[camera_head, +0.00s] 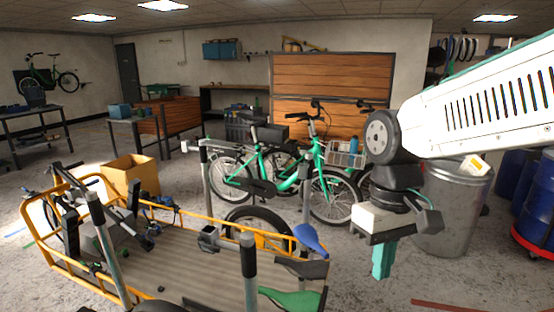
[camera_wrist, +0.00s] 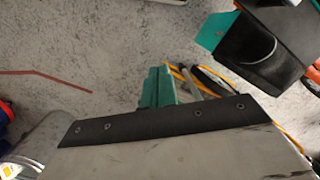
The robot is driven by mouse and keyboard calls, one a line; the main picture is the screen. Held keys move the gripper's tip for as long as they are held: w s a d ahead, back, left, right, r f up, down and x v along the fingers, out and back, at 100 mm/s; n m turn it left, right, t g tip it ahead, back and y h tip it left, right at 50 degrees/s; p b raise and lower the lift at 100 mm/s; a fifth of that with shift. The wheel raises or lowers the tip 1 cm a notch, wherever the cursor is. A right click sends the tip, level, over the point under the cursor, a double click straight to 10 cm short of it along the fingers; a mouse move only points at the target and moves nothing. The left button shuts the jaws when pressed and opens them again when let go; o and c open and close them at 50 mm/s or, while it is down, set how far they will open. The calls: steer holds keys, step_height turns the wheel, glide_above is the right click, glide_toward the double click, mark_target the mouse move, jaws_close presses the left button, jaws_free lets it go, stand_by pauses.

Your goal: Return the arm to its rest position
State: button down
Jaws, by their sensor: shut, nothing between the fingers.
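My white arm reaches in from the right edge of the head view and ends in a dark wrist. My gripper (camera_head: 382,260) hangs below it, its teal fingers pointing down and together with nothing in them. In the wrist view the teal fingers of my gripper (camera_wrist: 158,86) show side by side at the middle, above a dark strip, over the grey floor. The gripper is in free air, right of the cargo bed in the head view. No rest mount for the arm can be made out.
A yellow-railed cargo bed (camera_head: 185,262) with loose parts fills the lower left. A blue saddle (camera_head: 309,239) and a green saddle (camera_head: 291,299) are at its right end. A green bicycle (camera_head: 285,178) stands behind it. A metal bin (camera_head: 455,215) and blue barrels (camera_head: 540,205) stand right.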

steer(key=s+d+m+t, duration=0.2)
steer(key=s+d+m, duration=0.2)
steer(key=s+d, duration=0.5)
steer(key=shift+s+d+r+t, duration=0.25)
steer(key=shift+s+t, duration=0.15)
steer(key=shift+s, duration=1)
